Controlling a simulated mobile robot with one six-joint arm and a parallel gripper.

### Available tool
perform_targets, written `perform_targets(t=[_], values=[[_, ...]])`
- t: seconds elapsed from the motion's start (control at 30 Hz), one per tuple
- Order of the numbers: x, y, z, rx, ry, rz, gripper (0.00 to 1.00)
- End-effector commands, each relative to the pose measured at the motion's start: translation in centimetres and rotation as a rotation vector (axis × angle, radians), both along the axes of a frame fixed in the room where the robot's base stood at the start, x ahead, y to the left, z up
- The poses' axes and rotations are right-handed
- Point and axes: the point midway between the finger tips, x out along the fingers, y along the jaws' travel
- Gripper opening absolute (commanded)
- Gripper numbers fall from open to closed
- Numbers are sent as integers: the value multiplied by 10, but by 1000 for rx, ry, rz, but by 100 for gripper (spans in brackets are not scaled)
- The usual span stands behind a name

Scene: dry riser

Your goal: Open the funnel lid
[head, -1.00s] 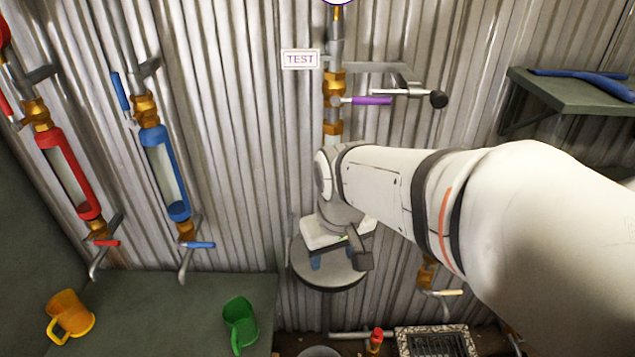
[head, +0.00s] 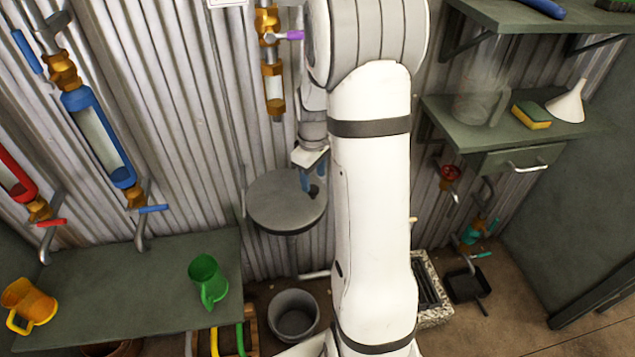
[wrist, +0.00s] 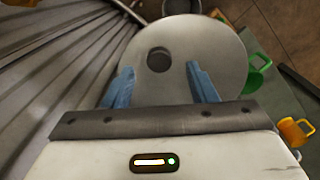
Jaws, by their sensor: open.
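The funnel lid (head: 275,200) is a round grey disc in front of the corrugated wall, with a dark round knob near its right side. In the wrist view the lid (wrist: 200,50) fills the upper middle, and its dark knob (wrist: 159,60) shows between and beyond my fingers. My gripper (head: 309,184) is over the lid's right part, pointing down. In the wrist view my gripper's blue fingers (wrist: 161,88) are apart with nothing between them. I cannot tell the exact gap between fingertips and knob.
A grey bucket (head: 293,314) stands below the lid. A green jug (head: 207,282) and an orange jug (head: 28,304) stand on the left bench (head: 130,300). A shelf at right holds a white funnel (head: 568,104), a sponge (head: 531,115) and a clear jug (head: 482,102).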

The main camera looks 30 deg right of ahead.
Motion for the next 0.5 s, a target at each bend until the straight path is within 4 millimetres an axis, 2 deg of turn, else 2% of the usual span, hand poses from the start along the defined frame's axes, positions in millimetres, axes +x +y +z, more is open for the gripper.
perform_targets(t=[0.03, 0.2, 0.5], values=[[-1, 0, -9, 1, 4, 0, 52], [-1, 1, -30, 1, 3, 0, 52], [0, 1, -38, 0, 0, -1, 52]])
